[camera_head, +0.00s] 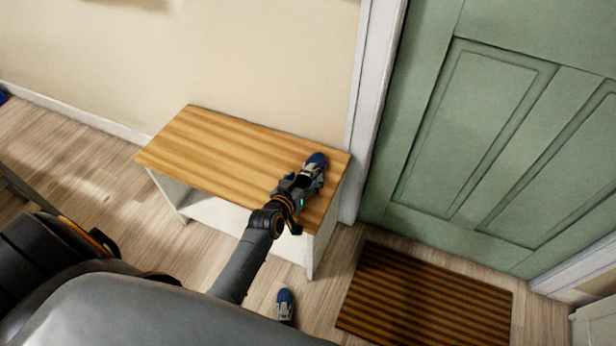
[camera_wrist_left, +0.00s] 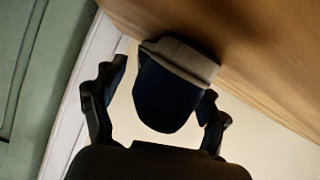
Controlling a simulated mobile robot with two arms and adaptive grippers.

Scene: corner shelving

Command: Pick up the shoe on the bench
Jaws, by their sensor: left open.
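A blue shoe with a pale sole (camera_head: 317,159) lies on the right part of the wooden bench top (camera_head: 215,145). My left gripper (camera_head: 310,175) is at the shoe and hides part of it in the head view. In the left wrist view the dark shoe (camera_wrist_left: 168,92) with its pale sole edge sits between the two spread fingers of the left gripper (camera_wrist_left: 158,110). The fingers are open, with a visible gap on the left side; contact on the right side cannot be told. My right gripper is not in view.
A second blue shoe (camera_head: 285,304) is on the floor in front of the bench. A brown striped doormat (camera_head: 425,300) lies before the green door (camera_head: 490,140) at the right. The left and middle of the bench top are clear. A beige wall stands behind it.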

